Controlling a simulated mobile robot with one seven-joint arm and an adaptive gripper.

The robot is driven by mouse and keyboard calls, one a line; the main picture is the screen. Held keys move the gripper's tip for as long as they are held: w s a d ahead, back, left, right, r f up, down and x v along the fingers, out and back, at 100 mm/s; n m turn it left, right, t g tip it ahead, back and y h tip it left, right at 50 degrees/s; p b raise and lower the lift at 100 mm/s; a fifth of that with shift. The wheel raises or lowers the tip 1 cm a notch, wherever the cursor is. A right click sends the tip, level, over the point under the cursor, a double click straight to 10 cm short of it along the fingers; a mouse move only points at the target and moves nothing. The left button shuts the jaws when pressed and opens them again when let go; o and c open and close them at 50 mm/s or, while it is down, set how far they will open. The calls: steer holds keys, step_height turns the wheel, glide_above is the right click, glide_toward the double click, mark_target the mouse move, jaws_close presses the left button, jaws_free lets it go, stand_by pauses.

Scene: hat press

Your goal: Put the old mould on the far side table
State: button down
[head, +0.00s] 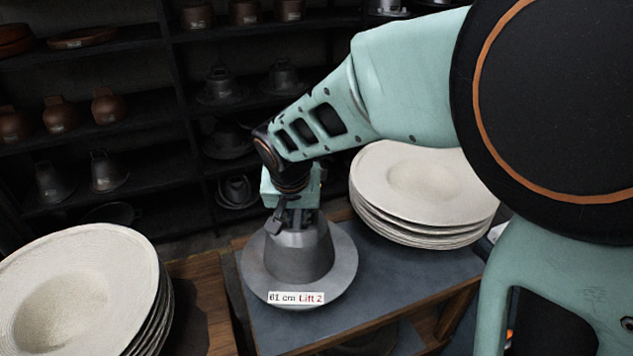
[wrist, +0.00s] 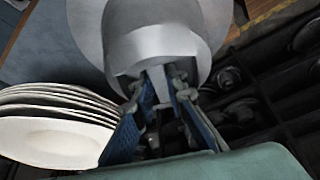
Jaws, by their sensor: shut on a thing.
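The mould is a grey metal hat shape (head: 299,262) with a wide brim and a label reading "61 cm Lift 2". It is upright, over or on the blue-grey top of a wooden table (head: 275,330); I cannot tell whether its brim touches the top. My gripper (head: 290,222) comes down from above and is shut on the upper part of the mould. In the wrist view the blue-padded fingers (wrist: 162,118) close on a part at the top of the mould (wrist: 165,45). The exact grip spot is partly hidden by the fingers.
A stack of pale hat bodies (head: 425,190) stands on the same table, close right of the mould. Another stack (head: 80,290) stands at the left front on a wooden surface (head: 205,305). Dark shelves (head: 150,110) with several grey and brown moulds fill the back.

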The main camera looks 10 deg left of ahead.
steer(key=shift+w+a+f+b, duration=0.15)
steer(key=shift+f+b, duration=0.25)
steer(key=shift+f, duration=0.5)
steer(key=shift+f+b, duration=0.3)
steer(key=shift+f, duration=0.3)
steer(key=c, duration=1.9)
jaws_free()
steer(key=shift+c, duration=0.2)
steer(key=shift+r, duration=0.1)
steer(key=p+v, duration=0.5)
steer(key=v, duration=0.7)
steer(key=shift+r+p, duration=0.1)
steer(key=shift+p, duration=0.3)
